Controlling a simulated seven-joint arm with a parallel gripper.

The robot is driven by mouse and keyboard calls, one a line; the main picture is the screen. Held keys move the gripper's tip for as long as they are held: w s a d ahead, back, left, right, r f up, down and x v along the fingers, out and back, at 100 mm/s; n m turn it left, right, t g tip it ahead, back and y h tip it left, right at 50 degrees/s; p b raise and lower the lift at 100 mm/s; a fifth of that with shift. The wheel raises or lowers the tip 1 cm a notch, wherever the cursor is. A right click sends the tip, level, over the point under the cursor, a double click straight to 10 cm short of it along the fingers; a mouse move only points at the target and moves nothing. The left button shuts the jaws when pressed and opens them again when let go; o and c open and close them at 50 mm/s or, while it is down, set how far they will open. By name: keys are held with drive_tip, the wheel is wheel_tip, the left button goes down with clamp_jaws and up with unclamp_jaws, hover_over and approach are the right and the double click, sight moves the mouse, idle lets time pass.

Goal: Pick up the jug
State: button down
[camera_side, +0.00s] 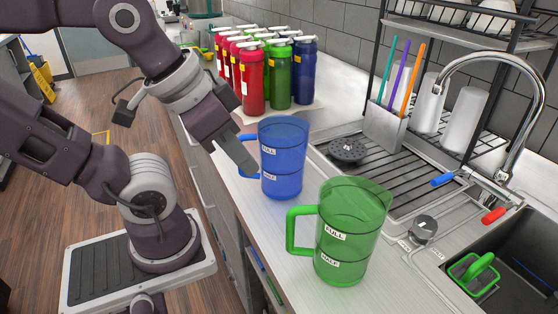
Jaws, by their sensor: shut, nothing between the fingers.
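A translucent blue jug (284,160) with FULL and HALF labels stands upright on the counter in the middle of the side view. A translucent green jug (350,235) with the same labels stands upright nearer the camera, its handle to the left. My gripper (250,170) is shut and empty. It points down at the left side of the blue jug, by its handle. The gripper partly hides the handle, and I cannot tell whether they touch. Both jugs look empty.
Several red, green and blue bottles (278,75) stand behind the blue jug. To the right are a drainboard (385,175), a utensil holder (385,128), a tap (535,90) and a sink (520,255). The counter (225,165) is narrow at its left edge.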

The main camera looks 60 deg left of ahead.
drive_tip(key=c, duration=1.3)
unclamp_jaws()
drive_tip(key=shift+c, duration=0.2)
drive_tip(key=shift+r, duration=0.1)
wheel_tip(320, 180, up, 4)
drive_tip(key=w+a+n+g+h, duration=0.2)
drive_tip(key=a+n+g, duration=0.1)
drive_tip(key=a+n, duration=0.55)
drive_tip(key=w+a+n+g+h, duration=0.2)
drive_tip(key=a+n+g, duration=0.1)
drive_tip(key=a+n, duration=0.6)
wheel_tip(320, 180, down, 8)
drive_tip(key=a+m, duration=0.1)
drive_tip(key=shift+w+a+h, duration=0.15)
drive_tip(key=shift+a+h, duration=0.05)
drive_tip(key=shift+h, duration=0.1)
drive_tip(key=x, duration=0.7)
drive_tip(key=shift+w+a+f, duration=0.1)
drive_tip(key=shift+w+f, duration=0.1)
drive_tip(key=shift+f, duration=0.25)
drive_tip(key=shift+c, duration=0.2)
